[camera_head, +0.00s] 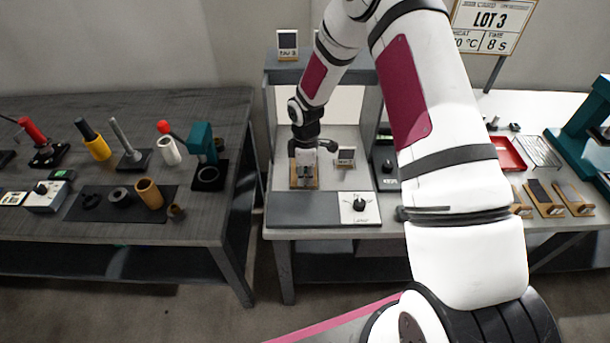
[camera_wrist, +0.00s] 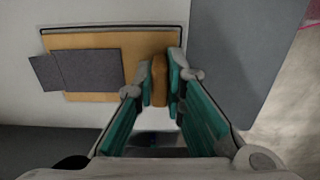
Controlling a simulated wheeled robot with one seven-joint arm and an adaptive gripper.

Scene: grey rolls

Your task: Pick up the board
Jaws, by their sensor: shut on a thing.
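The board is a tan wooden plate with a dark grey patch, seen in the wrist view (camera_wrist: 138,62). A rounded brown grip stands at its right end (camera_wrist: 160,82). The teal fingers of my gripper (camera_wrist: 160,84) are shut on that grip, one on each side. In the head view my gripper (camera_head: 304,158) points down over the bench station, and only part of the board (camera_head: 293,183) shows beneath it. Whether the board touches the surface below is hard to tell.
Similar boards (camera_head: 543,197) lie on the right bench, near a red tray (camera_head: 508,153). The left table (camera_head: 215,225) holds tools and cylinders.

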